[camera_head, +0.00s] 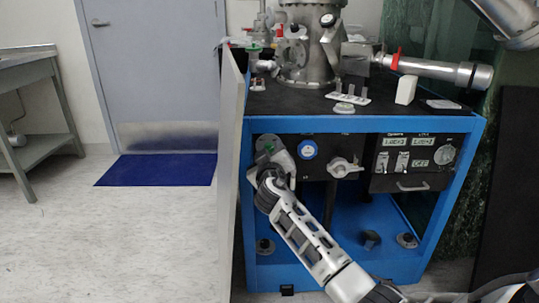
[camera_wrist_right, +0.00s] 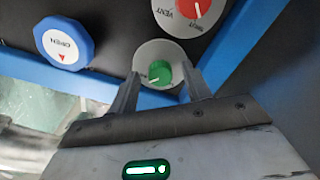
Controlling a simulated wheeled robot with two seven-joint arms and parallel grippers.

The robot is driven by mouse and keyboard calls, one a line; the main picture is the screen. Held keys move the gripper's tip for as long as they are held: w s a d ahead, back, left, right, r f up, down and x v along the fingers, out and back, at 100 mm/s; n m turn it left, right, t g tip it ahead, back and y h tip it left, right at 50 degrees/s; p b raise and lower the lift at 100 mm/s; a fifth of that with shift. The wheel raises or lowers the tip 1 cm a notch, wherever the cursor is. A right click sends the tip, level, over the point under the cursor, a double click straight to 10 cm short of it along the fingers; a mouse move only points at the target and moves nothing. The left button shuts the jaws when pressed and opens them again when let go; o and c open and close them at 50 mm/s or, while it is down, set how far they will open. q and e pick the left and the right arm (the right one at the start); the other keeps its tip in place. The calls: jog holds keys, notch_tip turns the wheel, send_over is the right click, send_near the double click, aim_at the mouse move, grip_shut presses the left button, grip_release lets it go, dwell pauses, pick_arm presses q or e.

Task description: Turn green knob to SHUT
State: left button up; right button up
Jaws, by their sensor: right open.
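The green knob (camera_wrist_right: 160,73) sits on a round pale dial plate on the dark panel in the right wrist view. My right gripper (camera_wrist_right: 162,78) is open, with one finger on each side of the knob. I cannot tell whether either finger touches it. The small marking beside the knob is too small to read. In the head view my right gripper (camera_head: 269,168) is at the upper left of the blue-framed cabinet's front panel and covers much of the knob area. My left gripper is not in view.
The blue cabinet frame (camera_head: 445,215) surrounds the panel, and an open grey door (camera_head: 231,180) stands close to my gripper's left.

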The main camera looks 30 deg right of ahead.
jog(key=c, duration=1)
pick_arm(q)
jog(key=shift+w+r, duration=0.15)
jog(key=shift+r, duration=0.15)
